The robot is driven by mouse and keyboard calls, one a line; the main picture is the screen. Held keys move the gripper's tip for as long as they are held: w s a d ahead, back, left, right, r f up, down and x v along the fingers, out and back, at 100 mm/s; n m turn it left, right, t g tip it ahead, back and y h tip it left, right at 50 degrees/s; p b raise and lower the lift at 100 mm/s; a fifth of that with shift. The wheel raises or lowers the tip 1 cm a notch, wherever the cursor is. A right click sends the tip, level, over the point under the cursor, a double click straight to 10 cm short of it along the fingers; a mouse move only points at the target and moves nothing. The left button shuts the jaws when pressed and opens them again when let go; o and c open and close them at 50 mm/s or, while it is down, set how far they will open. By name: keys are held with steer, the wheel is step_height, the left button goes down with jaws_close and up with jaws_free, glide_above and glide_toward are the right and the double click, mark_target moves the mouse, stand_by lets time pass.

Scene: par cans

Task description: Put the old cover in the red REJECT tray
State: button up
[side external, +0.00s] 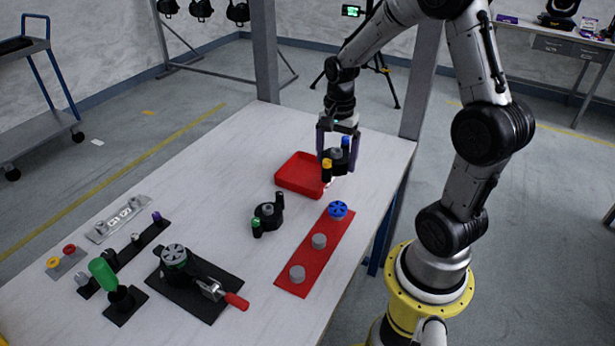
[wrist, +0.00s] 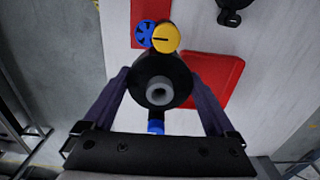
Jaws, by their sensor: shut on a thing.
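My gripper (side external: 337,157) is shut on a round black cover (side external: 337,165) with a grey hub, a yellow-capped post and a blue-capped post. In the wrist view the cover (wrist: 145,72) sits between the two fingers of my gripper (wrist: 160,85), yellow cap at the top and blue at the bottom. The red tray (side external: 290,180) lies on the table just left of the held cover in the side view, which overlaps its right edge. In the wrist view the tray (wrist: 225,80) is to the right of the cover, partly hidden by a finger. The cover appears raised above the table.
A similar black cover (side external: 267,213) with a green-capped post stands on the table. A red strip (side external: 308,262) holds grey pegs and a blue wheel (side external: 338,210). A black fixture (side external: 200,290) with a red-handled clamp and a green-handled tool (side external: 103,273) stand at the front left.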

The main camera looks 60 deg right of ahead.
steer(key=w+d+f, duration=0.4)
steer(key=w+d, duration=0.1)
steer(key=w, duration=0.3)
glide_above(307, 177)
steer(key=f, duration=0.5)
steer(key=shift+s+a, duration=0.15)
steer(key=shift+s, duration=0.2)
steer(key=shift+w+d+f, duration=0.2)
steer(key=shift+w+f, duration=0.1)
steer(key=shift+f, duration=1.65)
steer(key=shift+f, duration=0.15)
steer(key=o, duration=0.9)
